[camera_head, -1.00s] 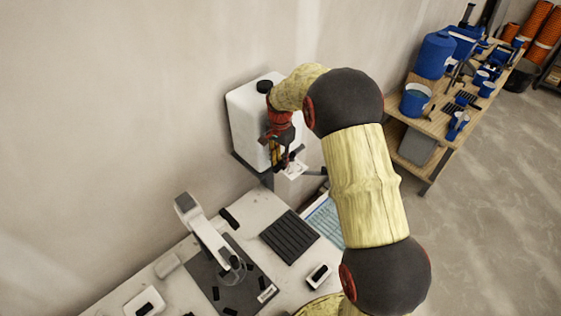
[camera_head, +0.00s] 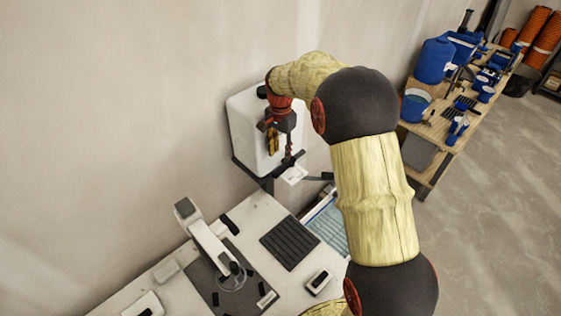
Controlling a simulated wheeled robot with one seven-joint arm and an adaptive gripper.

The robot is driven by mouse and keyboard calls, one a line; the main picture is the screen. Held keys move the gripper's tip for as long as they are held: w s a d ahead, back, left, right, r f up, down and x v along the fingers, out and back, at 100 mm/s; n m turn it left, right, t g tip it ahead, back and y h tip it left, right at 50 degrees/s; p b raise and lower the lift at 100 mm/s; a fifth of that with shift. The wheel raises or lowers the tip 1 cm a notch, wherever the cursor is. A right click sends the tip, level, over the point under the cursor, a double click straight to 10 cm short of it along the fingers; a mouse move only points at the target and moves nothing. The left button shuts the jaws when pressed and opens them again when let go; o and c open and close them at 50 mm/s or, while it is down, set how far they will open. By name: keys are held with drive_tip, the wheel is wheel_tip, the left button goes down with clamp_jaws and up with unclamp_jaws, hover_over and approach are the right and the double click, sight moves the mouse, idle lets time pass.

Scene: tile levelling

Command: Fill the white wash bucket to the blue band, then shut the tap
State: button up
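A white tank (camera_head: 247,135) with a dark cap hangs on a dark bracket on the wall, above the bench's far end. My gripper (camera_head: 280,145) points down in front of the tank's right side. Its fingers are small and overlapped by dark and red parts, so I cannot tell whether they are open or shut. The tap is not clearly visible behind my gripper. A small white piece (camera_head: 294,175) shows below the gripper by the bracket; I cannot tell whether it is part of the wash bucket. No blue band or water level can be made out.
The pale bench (camera_head: 262,215) holds a black ribbed mat (camera_head: 290,243), a white-armed stand (camera_head: 205,237) and a small pale device (camera_head: 319,281). A wooden table (camera_head: 428,173) at right carries a blue bucket (camera_head: 415,106) and several blue containers. Bare floor lies at lower right.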

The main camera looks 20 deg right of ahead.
drive_tip(key=shift+r, duration=2.05)
drive_tip(key=shift+c, duration=0.2)
